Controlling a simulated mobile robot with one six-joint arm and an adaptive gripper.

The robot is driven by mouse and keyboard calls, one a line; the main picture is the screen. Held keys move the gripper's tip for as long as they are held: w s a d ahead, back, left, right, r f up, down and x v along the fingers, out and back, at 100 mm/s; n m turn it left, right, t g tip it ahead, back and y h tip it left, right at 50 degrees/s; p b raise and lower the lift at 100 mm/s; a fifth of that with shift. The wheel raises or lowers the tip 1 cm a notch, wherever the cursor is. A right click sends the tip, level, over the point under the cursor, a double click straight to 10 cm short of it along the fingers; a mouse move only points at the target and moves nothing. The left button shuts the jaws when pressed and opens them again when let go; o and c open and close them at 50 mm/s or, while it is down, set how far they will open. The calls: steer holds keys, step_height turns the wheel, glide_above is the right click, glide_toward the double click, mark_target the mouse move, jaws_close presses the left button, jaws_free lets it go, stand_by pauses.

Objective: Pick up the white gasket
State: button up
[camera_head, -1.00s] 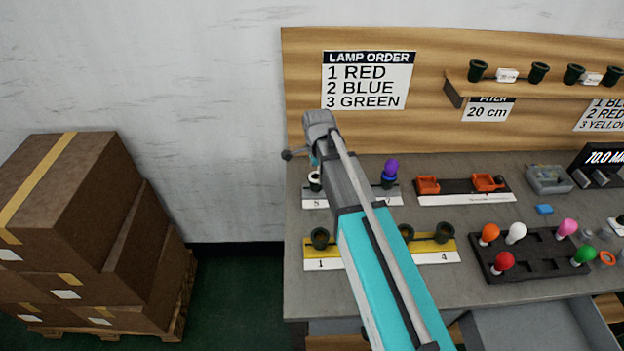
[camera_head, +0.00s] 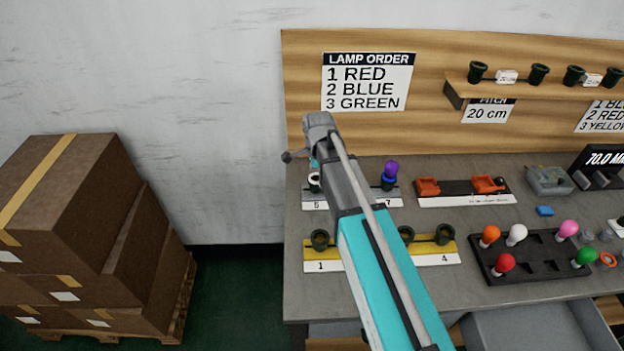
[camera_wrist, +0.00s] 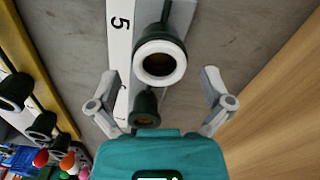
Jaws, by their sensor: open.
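The white gasket (camera_wrist: 160,83) is a white ring on the rim of a dark green socket in the wrist view, by the number 5 on a white strip. In the head view the white gasket (camera_head: 314,178) shows small at the left end of that strip. My gripper (camera_wrist: 160,86) is open and empty. Its two fingers stand apart to the left and right of the gasketed socket. I cannot tell how far above it they are. In the head view my arm hides most of the gripper.
A second, bare socket (camera_wrist: 146,107) stands close by between the fingers. A yellow strip (camera_head: 425,253) with several sockets lies in front. The wooden back panel (camera_head: 300,90) rises behind.

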steer(key=shift+f, duration=0.1)
steer(key=shift+c, duration=0.3)
steer(key=c, duration=0.7)
